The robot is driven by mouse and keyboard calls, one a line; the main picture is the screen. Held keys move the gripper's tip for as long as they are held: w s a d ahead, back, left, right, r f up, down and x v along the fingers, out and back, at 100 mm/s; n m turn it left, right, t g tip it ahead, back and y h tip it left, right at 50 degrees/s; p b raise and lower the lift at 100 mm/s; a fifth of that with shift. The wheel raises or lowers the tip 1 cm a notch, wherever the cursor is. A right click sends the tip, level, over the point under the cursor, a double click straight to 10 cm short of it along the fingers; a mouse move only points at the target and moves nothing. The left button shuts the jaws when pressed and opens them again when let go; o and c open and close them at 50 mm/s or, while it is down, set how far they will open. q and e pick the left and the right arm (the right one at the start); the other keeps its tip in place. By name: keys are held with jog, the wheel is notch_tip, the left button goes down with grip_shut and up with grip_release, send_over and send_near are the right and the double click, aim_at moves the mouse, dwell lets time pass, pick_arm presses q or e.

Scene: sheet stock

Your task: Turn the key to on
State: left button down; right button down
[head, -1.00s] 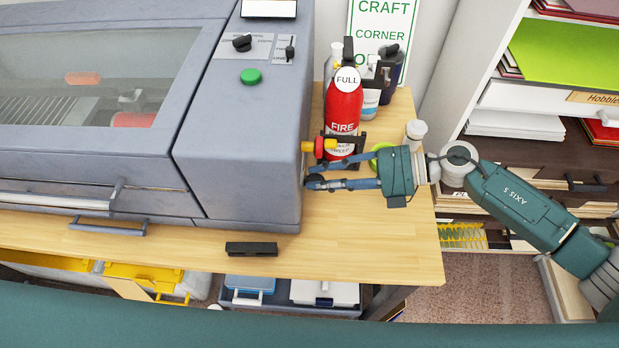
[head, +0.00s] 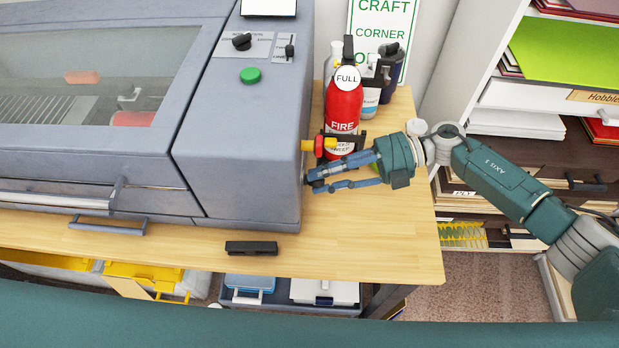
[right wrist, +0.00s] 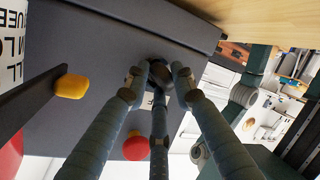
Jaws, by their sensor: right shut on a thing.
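The grey machine (head: 245,140) stands on the wooden bench. A small dark key or knob (right wrist: 160,72) sticks out of its right side wall, low and near the front. My right gripper (head: 315,181) reaches it from the right, and its fingers are shut on it. In the right wrist view, the fingers of the gripper (right wrist: 160,84) close around the dark round piece and partly cover it. Its markings and exact angle are hidden. A red button on a yellow base (head: 318,147) sits on the same wall, behind the fingers. My left gripper is not in view.
A red fire extinguisher (head: 344,103) and dark bottle (head: 392,66) stand behind my right gripper. A black bar (head: 251,248) lies at the bench's front. The bench top (head: 385,250) is clear at front right. A shelf unit (head: 515,125) stands right.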

jog(key=m+g+b, duration=0.1)
jog(key=f+m+b, duration=0.1)
jog(key=shift+s+f+m+g+y, duration=0.1)
jog(key=shift+m+g+y, duration=0.2)
jog(key=shift+g, duration=0.1)
jog(key=m+b, duration=0.1)
jog(key=m+g+y+b, duration=0.1)
jog(key=m, duration=0.1)
jog(key=m+b, duration=0.1)
jog(key=shift+f+g, duration=0.25)
jog(key=shift+g, duration=0.15)
jog(key=c, duration=1.8)
grip_release()
jog(key=shift+r+m+y, duration=0.2)
jog(key=shift+m+y, duration=0.1)
jog(key=shift+m, duration=0.1)
jog(key=o, duration=1)
jog(key=shift+w+r, duration=0.2)
jog(key=shift+r, duration=0.05)
jog(key=d+b, duration=0.2)
jog(key=d, duration=0.5)
